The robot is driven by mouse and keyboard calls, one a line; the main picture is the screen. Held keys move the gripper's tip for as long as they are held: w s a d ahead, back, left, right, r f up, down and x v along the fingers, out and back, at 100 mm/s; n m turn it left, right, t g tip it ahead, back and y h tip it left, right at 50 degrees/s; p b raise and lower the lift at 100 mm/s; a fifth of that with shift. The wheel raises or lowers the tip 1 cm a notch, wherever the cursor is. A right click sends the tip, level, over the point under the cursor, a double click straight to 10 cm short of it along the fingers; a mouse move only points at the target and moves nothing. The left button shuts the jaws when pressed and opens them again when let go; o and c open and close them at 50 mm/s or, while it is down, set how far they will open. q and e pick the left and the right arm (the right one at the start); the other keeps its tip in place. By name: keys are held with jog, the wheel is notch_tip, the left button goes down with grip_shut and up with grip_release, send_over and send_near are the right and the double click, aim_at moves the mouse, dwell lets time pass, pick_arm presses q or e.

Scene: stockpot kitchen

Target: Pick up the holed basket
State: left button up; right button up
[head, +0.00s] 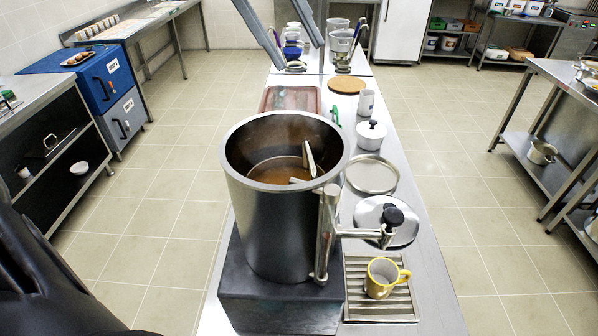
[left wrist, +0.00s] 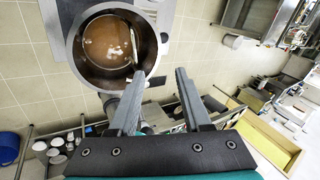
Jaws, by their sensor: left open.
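A large steel stockpot (head: 277,225) stands on a dark block, with brownish liquid (head: 276,168) inside. A pale metal strip (head: 309,158) stands up inside it on the right; it may be the basket's handle. No holed wall shows clearly, so the basket's body is hidden or cannot be told. In the left wrist view the pot (left wrist: 75,52) is at upper left, with the strip (left wrist: 133,40) near its right wall. My left gripper (head: 301,56) is open and empty at the head view's top, fingers pointing down; its fingers (left wrist: 160,71) are apart in the wrist view. My right gripper is not seen.
A tap pipe (head: 325,235) runs down the pot's side. Right of the pot are a knobbed lid (head: 372,216), a yellow mug (head: 381,278) on a slatted rack (head: 357,306), and a white lidded pot (head: 371,135). A reddish tray (head: 289,99) and round board (head: 347,85) lie behind.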

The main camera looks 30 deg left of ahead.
pick_arm(q)
jog(key=s+d+g+y, duration=0.1)
jog(key=s+y, duration=0.1)
jog(key=y, duration=0.1)
send_over(310, 157)
jog(key=s+a, duration=0.1)
jog(key=s+a+x, duration=0.1)
jog(key=a+x, duration=0.1)
jog(key=x, duration=0.7)
jog(key=shift+s+p+x, duration=0.1)
jog(key=shift+p+x, duration=0.3)
jog(key=shift+x, duration=0.65)
jog(key=shift+s+p+x, duration=0.15)
jog(key=shift+p+x, duration=0.25)
jog(key=shift+x, duration=0.65)
jog(key=shift+w+d+f, duration=0.15)
jog(key=shift+d+f, duration=0.05)
jog(key=shift+f, duration=0.5)
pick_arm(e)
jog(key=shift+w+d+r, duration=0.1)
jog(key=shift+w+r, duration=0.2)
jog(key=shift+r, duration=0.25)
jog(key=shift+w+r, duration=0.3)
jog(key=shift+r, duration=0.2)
pick_arm(q)
grip_shut()
